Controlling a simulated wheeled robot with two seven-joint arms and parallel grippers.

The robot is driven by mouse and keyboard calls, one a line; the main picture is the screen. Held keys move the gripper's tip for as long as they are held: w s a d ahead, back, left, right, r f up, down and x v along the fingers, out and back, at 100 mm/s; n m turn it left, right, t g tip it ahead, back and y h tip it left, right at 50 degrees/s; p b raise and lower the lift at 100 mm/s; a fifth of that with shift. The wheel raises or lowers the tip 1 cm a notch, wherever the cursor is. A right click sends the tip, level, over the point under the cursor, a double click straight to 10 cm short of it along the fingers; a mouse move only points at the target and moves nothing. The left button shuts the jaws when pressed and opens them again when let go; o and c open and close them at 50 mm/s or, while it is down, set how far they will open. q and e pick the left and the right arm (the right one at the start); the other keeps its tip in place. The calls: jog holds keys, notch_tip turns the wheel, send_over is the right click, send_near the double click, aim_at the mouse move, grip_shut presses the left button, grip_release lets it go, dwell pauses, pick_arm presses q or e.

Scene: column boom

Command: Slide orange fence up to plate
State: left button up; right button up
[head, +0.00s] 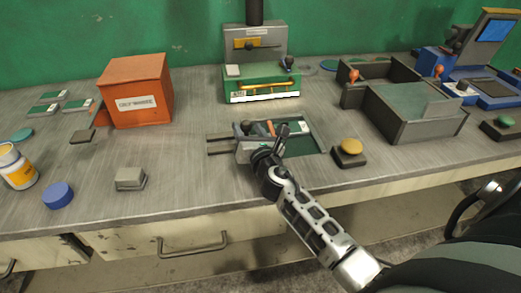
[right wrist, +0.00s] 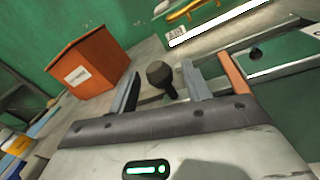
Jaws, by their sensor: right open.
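The orange fence (head: 270,128) is a short upright orange bar on the low metal fixture in the middle of the bench. In the right wrist view the orange fence (right wrist: 237,80) stands just outside the right-hand finger, very close to it. A flat green plate (head: 307,144) lies in the fixture to the right of the fence; part of it shows in the right wrist view (right wrist: 292,62). My right gripper (head: 262,136) is over the fixture, open, with a dark round knob (right wrist: 160,75) beyond and between its fingers. I cannot tell whether it touches anything. My left gripper is out of view.
A green box with a yellow handle (head: 262,83) stands behind the fixture. An orange box (head: 136,92) is at left.

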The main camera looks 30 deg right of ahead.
jog(key=b+v, duration=0.1)
jog(key=v, duration=1.2)
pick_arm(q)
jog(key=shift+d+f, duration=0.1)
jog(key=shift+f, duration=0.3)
pick_arm(e)
jog(key=shift+s+a, duration=0.15)
jog(key=shift+s, duration=0.4)
